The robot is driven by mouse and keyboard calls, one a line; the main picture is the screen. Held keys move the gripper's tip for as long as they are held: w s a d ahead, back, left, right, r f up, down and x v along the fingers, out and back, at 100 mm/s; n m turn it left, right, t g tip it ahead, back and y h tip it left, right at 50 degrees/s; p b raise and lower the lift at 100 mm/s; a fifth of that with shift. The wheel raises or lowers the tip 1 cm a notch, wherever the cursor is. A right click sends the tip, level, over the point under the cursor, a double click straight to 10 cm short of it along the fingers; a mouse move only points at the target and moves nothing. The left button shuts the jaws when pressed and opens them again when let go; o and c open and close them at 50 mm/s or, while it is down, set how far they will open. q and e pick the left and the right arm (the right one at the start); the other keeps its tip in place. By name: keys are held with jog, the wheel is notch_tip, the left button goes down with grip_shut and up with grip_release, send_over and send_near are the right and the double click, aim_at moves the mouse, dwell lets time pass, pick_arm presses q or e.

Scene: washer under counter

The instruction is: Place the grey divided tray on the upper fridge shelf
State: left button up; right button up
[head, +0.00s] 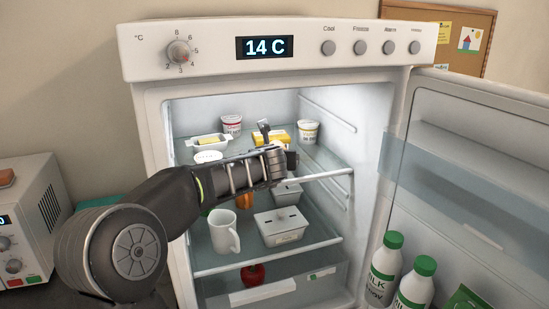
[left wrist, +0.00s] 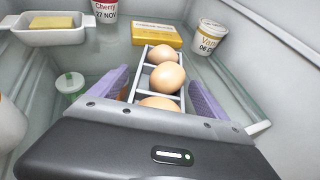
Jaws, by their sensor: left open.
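The grey divided tray (left wrist: 139,76) shows in the left wrist view with brown eggs (left wrist: 168,78) in its compartments. It lies lengthwise at the upper fridge shelf (head: 330,173), and its near end is hidden by my gripper body. I cannot tell for certain that its underside touches the glass. My left gripper (left wrist: 158,82) is open, with one purple finger on each side of the tray's near part. In the head view my left gripper (head: 278,143) reaches over the upper shelf and hides most of the tray. My right gripper is in neither view.
The upper shelf also holds a butter dish (head: 207,143), a red-labelled cup (head: 232,124), a yellow box (left wrist: 157,36) and a yellow-labelled cup (head: 308,131). Below are a white mug (head: 223,232) and a lidded container (head: 281,226). The fridge door (head: 470,150) stands open at the right.

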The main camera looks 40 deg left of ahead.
pick_arm(q)
jog(key=shift+r, duration=0.25)
jog(key=v, duration=1.2)
jog(key=shift+f, duration=0.2)
